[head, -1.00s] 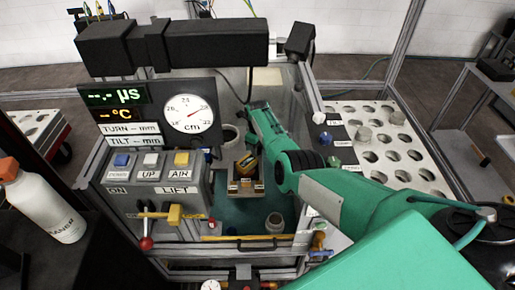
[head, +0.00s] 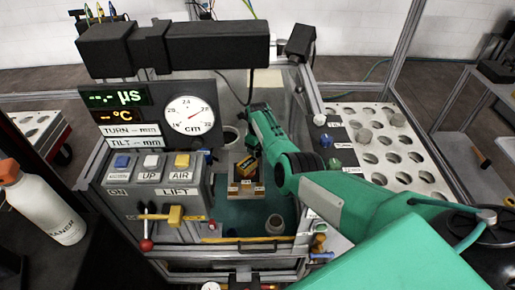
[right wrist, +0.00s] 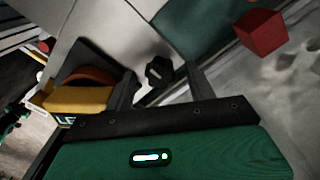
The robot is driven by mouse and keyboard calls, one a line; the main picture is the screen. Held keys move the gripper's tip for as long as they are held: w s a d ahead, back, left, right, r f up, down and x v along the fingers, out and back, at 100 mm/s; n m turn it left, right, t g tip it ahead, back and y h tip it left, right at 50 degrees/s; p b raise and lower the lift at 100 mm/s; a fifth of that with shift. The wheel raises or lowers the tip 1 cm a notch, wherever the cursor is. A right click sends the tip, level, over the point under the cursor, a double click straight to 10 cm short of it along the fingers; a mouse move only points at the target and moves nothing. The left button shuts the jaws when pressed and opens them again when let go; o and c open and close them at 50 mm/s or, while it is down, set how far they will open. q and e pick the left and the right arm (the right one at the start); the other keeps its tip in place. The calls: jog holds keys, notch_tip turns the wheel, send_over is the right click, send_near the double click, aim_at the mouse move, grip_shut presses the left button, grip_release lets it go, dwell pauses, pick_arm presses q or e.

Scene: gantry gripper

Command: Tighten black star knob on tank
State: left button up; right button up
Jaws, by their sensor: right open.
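The black star knob (right wrist: 157,70) shows in the right wrist view, between the two fingers of my right gripper (right wrist: 162,78). The fingers are open, one on each side of it, with gaps visible; I cannot tell the depth between them. In the head view my right arm (head: 320,195) reaches over the tank (head: 228,218), which has a teal floor. There the fingertips and the knob are hidden or too small to make out. My left gripper is not in view.
A yellow-and-black block (head: 247,164) sits on a wooden piece in the tank. A grey control box (head: 155,185) with buttons and a red-knobbed lever stands left. A white holed rack (head: 375,150) is right, and a white bottle (head: 45,205) far left. A red block (right wrist: 262,32) shows in the wrist view.

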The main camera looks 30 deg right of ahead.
aim_at(258, 151)
jog(key=shift+r, duration=0.4)
notch_tip(258, 151, up, 13)
jog(key=b, duration=0.1)
jog(key=shift+f, duration=0.1)
dwell(0.5)
